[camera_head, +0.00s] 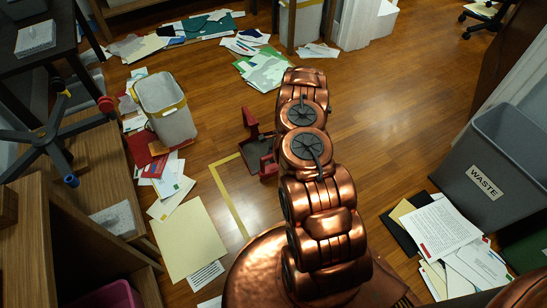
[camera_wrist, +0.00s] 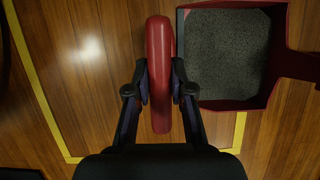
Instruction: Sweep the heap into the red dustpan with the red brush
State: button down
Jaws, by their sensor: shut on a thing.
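My gripper (camera_wrist: 160,84) is shut on a long red rounded bar, the red brush (camera_wrist: 159,38), in the wrist view. Its bristles are not seen. The red dustpan (camera_wrist: 276,92) lies just right of the brush in that view, its handle out to the right. A grey, speckled, flat-looking area fills the inside of the pan; I cannot tell whether it is the heap or the pan's floor. In the head view the dustpan (camera_head: 250,121) shows left of my arm, partly covered by it. No separate heap is clearly seen.
Yellow tape (camera_head: 228,200) marks the wooden floor. A pale bin (camera_head: 166,108) and scattered papers (camera_head: 186,236) lie to the left. A grey waste bin (camera_head: 491,165) with papers stands at the right.

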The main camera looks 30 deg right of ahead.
jog(key=shift+r+p, duration=1)
jog(key=shift+r, duration=0.8)
